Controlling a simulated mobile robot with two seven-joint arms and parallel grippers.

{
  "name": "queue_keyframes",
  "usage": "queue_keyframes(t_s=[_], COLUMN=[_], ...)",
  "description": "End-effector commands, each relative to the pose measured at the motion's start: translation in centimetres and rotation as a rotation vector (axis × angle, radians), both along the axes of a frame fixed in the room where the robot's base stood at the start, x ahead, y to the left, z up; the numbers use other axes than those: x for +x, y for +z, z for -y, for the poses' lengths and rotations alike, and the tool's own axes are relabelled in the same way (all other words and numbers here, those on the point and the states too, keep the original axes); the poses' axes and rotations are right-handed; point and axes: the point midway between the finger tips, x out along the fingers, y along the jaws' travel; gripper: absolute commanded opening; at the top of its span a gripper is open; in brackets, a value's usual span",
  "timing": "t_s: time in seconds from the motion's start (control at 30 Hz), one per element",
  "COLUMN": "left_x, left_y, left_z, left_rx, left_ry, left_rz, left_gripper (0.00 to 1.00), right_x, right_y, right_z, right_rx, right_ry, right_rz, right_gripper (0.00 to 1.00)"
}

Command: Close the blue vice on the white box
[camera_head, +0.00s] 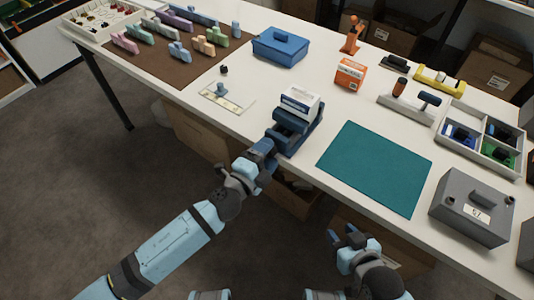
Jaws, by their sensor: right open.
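The blue vice (290,131) stands at the front edge of the white table. The white box (300,101) sits upright in the top of the vice, between its jaws. I cannot tell whether both jaws touch it. My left gripper (267,149) is at the near left end of the vice, at its front, where the handle would be. Its fingers overlap the vice's dark parts, so I cannot tell whether they are open or shut on anything. My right gripper (346,235) is open and empty, low in front of the table edge.
A teal mat (378,166) lies right of the vice, with a grey box (472,207) beyond it. Cartons (205,133) sit under the table.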

Motion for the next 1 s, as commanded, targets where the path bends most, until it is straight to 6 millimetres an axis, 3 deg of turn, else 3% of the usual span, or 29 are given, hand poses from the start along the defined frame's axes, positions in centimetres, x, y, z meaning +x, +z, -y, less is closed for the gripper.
queue_keyframes(t_s=[0.37, 0.8, 1.0], left_x=[-0.5, -7.9, -10.3], left_y=[-0.1, -0.3, -0.2], left_z=[-0.4, -5.7, -7.4], left_rx=[0.000, 0.000, -0.001], left_ry=[0.000, 0.001, 0.002], left_rz=[-0.001, -0.004, -0.002], left_gripper=[0.65, 0.65, 0.65], right_x=[0.0, 0.1, 0.1], right_y=[0.0, -0.5, -0.6], right_z=[0.0, 0.0, -0.1], right_rx=[0.000, -0.002, -0.003], right_ry=[0.000, 0.002, 0.003], right_rz=[0.000, 0.005, 0.008], right_gripper=[0.43, 0.43, 0.43])
